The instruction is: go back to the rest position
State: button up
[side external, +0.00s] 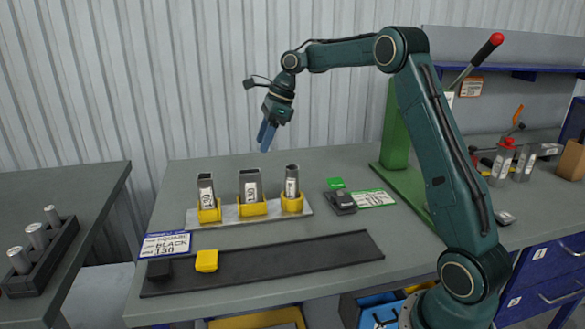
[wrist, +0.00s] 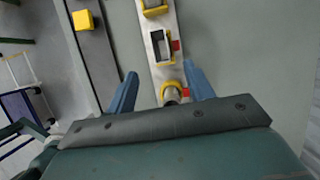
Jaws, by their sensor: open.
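My gripper (side external: 266,137) is raised well above the table, over the back of the row of yellow holders, with its fingers pointing down. In the wrist view its two blue fingers (wrist: 163,84) stand apart with nothing held between them. My arm reaches in from the right. Three grey metal profiles stand upright in yellow holders on a pale plate (side external: 230,216): a left one (side external: 206,189), a middle one (side external: 249,185) and a right one (side external: 292,181). The plate also shows in the wrist view (wrist: 150,27).
A black strip (side external: 300,254) along the front bears a yellow block (side external: 206,261) and a black block (side external: 159,270). A label card (side external: 165,245) lies at left, and a dark device (side external: 341,202) lies right of the plate. A rack of cylinders (side external: 40,258) stands on the left table.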

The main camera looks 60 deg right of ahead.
jog(key=s+a+r+n+t+h, duration=0.1)
jog(key=s+a+r+n, duration=0.3)
jog(key=s+a+n, duration=0.3)
jog(key=s+a+r+n+h, duration=0.1)
jog(key=s+a+r+n, duration=0.45)
jog(key=s, duration=0.25)
jog(key=s+a+f+n, duration=0.1)
jog(key=s+f+n, duration=0.2)
jog(key=s+n, duration=0.4)
jog(key=s+a+f+n+t+h, duration=0.1)
jog(key=s+a+f+n, duration=0.1)
jog(key=s+f+n, duration=0.2)
jog(key=s+n, duration=0.3)
jog(key=s, duration=0.5)
jog(key=shift+a, duration=0.2)
